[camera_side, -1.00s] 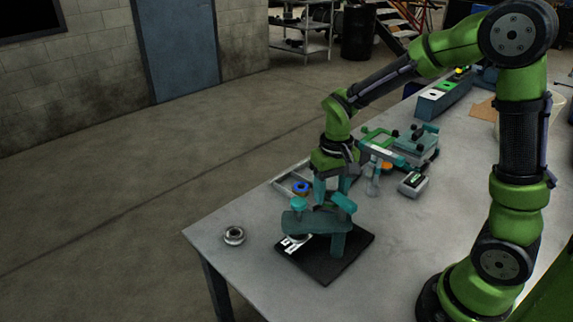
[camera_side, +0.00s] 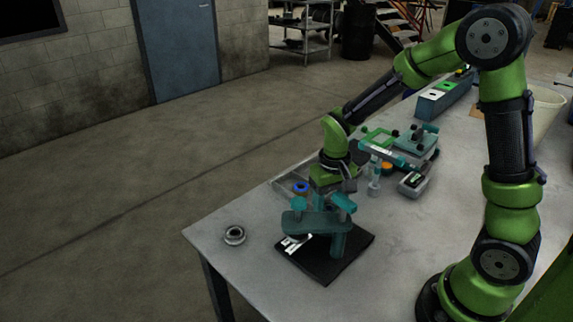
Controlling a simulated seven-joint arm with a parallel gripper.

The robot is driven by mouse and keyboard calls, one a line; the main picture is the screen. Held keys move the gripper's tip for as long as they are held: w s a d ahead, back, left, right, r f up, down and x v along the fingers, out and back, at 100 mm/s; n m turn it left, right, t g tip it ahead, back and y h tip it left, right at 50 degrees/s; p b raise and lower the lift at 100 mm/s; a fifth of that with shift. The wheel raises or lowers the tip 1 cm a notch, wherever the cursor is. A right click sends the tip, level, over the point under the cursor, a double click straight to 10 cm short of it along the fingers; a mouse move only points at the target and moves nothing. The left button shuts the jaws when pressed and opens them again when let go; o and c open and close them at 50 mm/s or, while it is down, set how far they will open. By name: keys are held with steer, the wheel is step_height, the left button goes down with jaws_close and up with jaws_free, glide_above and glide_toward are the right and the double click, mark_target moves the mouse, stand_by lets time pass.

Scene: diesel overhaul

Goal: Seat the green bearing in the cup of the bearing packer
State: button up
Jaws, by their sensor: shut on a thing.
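The bearing packer (camera_side: 312,222) is a teal frame with two raised teal knobs. It stands on a black base plate (camera_side: 335,267) with a white label, near the table's front left. My gripper (camera_side: 327,188) points down just behind the packer's top, low and close to it. Its fingertips are hidden behind the packer's arms. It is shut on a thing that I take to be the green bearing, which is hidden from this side. The packer's cup is also hidden, so I cannot tell whether the bearing touches it.
A silver bearing (camera_side: 234,235) lies left of the packer. A blue-ringed bearing (camera_side: 301,187) sits in a pale tray behind it. An orange ring (camera_side: 387,167), a grey box (camera_side: 413,181) and a teal fixture (camera_side: 415,140) stand to the right. The table's front right is clear.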

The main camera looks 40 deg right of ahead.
steer(key=shift+f, duration=0.25)
steer(key=shift+f, duration=0.15)
steer(key=o, duration=1.1)
steer(key=shift+o, duration=0.6)
steer(key=shift+f, duration=0.1)
steer(key=shift+o, duration=0.7)
steer(key=shift+r, duration=3.55)
steer(key=shift+r, duration=0.1)
